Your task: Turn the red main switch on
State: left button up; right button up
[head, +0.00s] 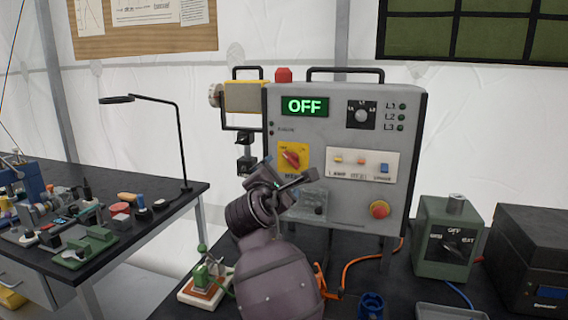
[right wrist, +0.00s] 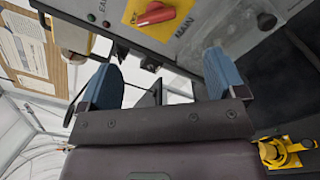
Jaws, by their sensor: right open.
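The red main switch (head: 291,158) is a red rotary handle on a yellow plate, on the left of the grey control panel (head: 330,113). Its handle lies slanted. The panel's display (head: 305,106) reads OFF in green. In the right wrist view the red handle (right wrist: 155,14) on its yellow plate shows at the top, above the fingers, with the label MAIN beside it. My right gripper (right wrist: 165,80) is open, its two blue fingers apart and nothing between them. In the head view the right gripper (head: 284,184) is just below the switch and hides its lower label. My left gripper is not in view.
A red mushroom button (head: 380,209) sits at the panel's lower right, near a row of small switches (head: 361,162). A green box (head: 447,240) with a knob stands right of the panel. A cluttered bench (head: 160,228) with a lamp is left. An orange cable (head: 357,262) runs below.

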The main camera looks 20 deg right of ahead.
aim_at(291, 160)
jog(key=shift+n, duration=0.3)
jog(key=x, duration=0.3)
jog(key=b+x, duration=0.1)
jog(key=x, duration=0.5)
jog(key=shift+w+d+r+b, duration=0.15)
jog(key=shift+w+r+b, duration=0.15)
jog(key=shift+w+d, duration=0.3)
jog(key=shift+w, duration=0.15)
jog(key=shift+w+d+r, duration=0.1)
